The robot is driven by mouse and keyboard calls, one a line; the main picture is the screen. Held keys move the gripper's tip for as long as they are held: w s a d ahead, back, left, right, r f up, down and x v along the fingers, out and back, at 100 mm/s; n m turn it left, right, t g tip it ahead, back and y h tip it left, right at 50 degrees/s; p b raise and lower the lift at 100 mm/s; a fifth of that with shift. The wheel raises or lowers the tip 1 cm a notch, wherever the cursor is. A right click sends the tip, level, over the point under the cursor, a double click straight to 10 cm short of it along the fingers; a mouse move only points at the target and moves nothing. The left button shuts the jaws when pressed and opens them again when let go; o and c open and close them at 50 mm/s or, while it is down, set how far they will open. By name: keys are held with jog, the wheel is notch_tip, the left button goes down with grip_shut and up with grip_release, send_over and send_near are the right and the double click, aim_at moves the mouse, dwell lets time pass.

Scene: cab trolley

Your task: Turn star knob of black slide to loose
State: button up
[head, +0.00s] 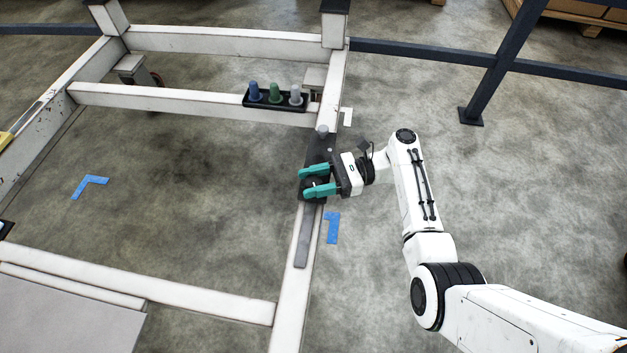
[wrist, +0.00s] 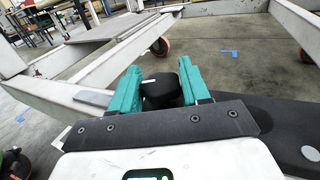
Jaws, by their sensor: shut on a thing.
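My gripper (head: 317,181) is at the black slide (head: 319,149) on the right white beam of the trolley frame. Its two teal fingers are shut on the black star knob (wrist: 160,92), one on each side of it. In the head view the fingers and gripper body cover most of the knob. In the wrist view the top of the knob is dark, with a small white mark near its rim. The slide also shows as a dark plate at the right in the wrist view (wrist: 275,118), with a light round pin on it.
A black holder with blue, green and grey pegs (head: 275,98) sits on the cross beam. A grey strip (head: 305,235) lies along the right beam. Blue floor marks (head: 333,227) lie beside the frame. Dark rails (head: 490,75) stand behind; the floor to the right is clear.

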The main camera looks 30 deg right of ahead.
jog(key=shift+n+g+b, duration=0.4)
jog(key=shift+n+g, duration=0.7)
jog(key=shift+g, duration=0.6)
jog(key=shift+a, duration=0.1)
jog(key=o, duration=1)
jog(key=shift+c, duration=0.2)
jog(key=shift+d, duration=0.6)
jog(key=d+b, duration=0.1)
jog(key=d, duration=0.8)
jog(key=shift+d+b, duration=0.3)
